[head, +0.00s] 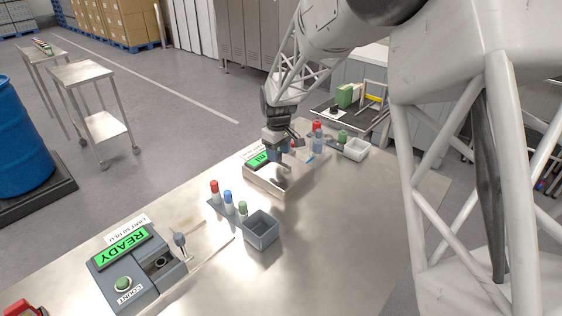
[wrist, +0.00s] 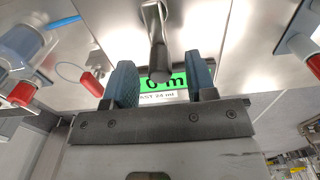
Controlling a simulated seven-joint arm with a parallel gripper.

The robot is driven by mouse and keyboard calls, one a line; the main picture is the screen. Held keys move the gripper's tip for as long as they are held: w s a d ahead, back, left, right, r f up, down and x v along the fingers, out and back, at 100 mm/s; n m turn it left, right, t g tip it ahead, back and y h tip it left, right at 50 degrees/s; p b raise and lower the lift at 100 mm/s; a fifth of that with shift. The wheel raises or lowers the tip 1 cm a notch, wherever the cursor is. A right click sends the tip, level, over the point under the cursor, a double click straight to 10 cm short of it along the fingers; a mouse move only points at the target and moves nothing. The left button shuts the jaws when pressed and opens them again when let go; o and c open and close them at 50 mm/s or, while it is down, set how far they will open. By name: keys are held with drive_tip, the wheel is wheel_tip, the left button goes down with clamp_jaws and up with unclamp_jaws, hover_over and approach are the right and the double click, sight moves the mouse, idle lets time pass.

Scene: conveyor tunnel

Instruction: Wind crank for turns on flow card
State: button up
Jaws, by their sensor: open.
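My gripper (head: 279,152) is over a small device (head: 266,181) with a green display (head: 258,159) and a white label beside it. In the wrist view the two blue fingers (wrist: 161,77) are open. A grey metal rod with a rounded end (wrist: 157,42) shows between them, possibly the crank handle; I cannot tell if they touch it. Behind the fingers the green display (wrist: 150,84) reads partly "0 m", above a card (wrist: 158,97) reading about "AST 24 ml". The fingers hide part of both. No other flow card is clearly readable.
A grey counter box (head: 122,283) with a green READY screen and COUNT button stands at front left. A rack of coloured-cap bottles (head: 228,203) and an open grey bin (head: 262,231) stand nearer. The table's right side is clear.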

drive_tip(key=shift+f, duration=1)
drive_tip(key=shift+c, duration=0.3)
clamp_jaws()
